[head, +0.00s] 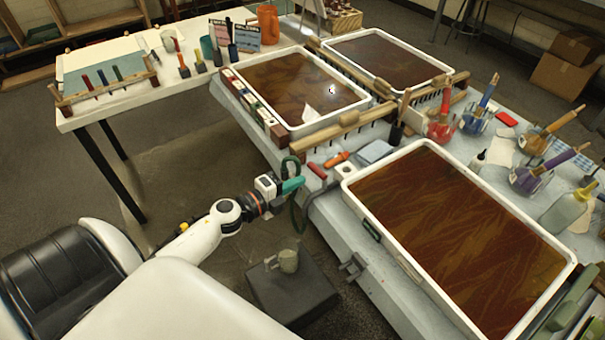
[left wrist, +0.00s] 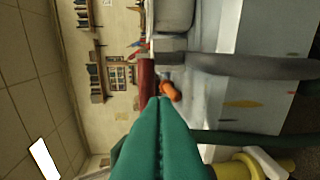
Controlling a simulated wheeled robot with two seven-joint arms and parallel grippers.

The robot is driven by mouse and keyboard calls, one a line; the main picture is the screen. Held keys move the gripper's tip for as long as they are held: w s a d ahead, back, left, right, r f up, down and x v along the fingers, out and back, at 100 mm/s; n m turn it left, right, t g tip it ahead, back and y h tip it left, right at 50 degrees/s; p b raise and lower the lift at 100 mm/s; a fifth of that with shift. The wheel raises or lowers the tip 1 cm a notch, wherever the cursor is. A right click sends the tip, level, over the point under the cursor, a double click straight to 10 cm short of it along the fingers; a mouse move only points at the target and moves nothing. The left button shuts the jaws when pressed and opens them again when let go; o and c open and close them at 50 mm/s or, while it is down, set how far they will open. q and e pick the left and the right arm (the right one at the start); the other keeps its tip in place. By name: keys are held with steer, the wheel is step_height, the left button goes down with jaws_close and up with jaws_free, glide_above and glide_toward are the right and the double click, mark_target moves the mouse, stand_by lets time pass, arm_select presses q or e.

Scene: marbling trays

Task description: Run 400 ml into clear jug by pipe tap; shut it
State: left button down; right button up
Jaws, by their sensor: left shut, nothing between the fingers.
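A small jug (head: 288,262), greyish and see-through-looking, stands upright on a dark block (head: 300,290) on the floor; its liquid level cannot be made out. A grey pipe (head: 308,200) bends down at the table edge above and right of the jug; it also shows in the left wrist view (left wrist: 245,66). A red handle (head: 317,170) and an orange handle (head: 337,159) lie near it; which one works the pipe is unclear. My left gripper (head: 298,184), with green fingers, is shut and empty, just left of the red handle. It points toward both handles in the left wrist view (left wrist: 160,103).
A green hose (head: 296,215) hangs close behind the left gripper. Filled white trays (head: 350,190) cover the worktable, with brush pots (head: 440,130) at right. A clamp (head: 352,266) sticks out at the table's front edge. Floor left of the block is clear.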

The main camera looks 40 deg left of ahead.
mark_target(311, 168)
arm_select(q)
steer(key=shift+w+d+r, duration=0.15)
steer(key=shift+w+d, duration=0.05)
steer(key=shift+w, duration=0.45)
steer(key=shift+w+d+r, duration=0.1)
steer(key=shift+w+d, duration=0.1)
steer(key=shift+w, duration=0.4)
steer(key=shift+w+r+p, duration=0.25)
steer(key=shift+w+p, duration=0.2)
steer(key=shift+w, duration=0.05)
steer(key=shift+a+r, duration=0.15)
